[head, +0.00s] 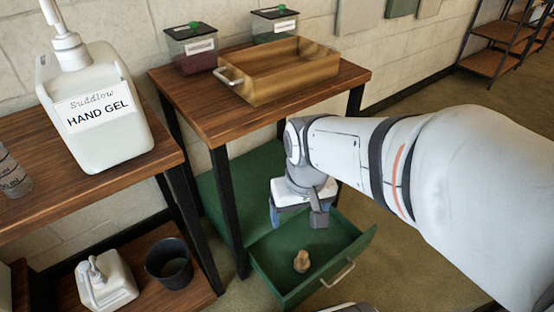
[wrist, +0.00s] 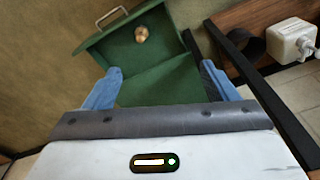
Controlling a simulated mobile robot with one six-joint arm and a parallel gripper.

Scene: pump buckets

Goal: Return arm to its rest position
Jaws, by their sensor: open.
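My gripper (head: 297,210) is near the middle of the head view, pointing down above the back part of an open green drawer (head: 330,243). In the wrist view its two blue fingers (wrist: 160,72) are spread wide with nothing between them. My white arm reaches in from the right. A small brown, knob-like object (head: 301,261) lies in the drawer, in front of and apart from my gripper. The object also shows in the wrist view (wrist: 141,34), beyond the fingertips. The gripper's far side is hidden in the head view.
A wooden table (head: 205,122) stands above the drawer, bearing a wooden tray (head: 270,90) and two lidded containers. A hand gel bottle (head: 95,125) stands on the left table. A dark bucket (head: 169,265) and white pump bottle (head: 104,283) are on its lower shelf.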

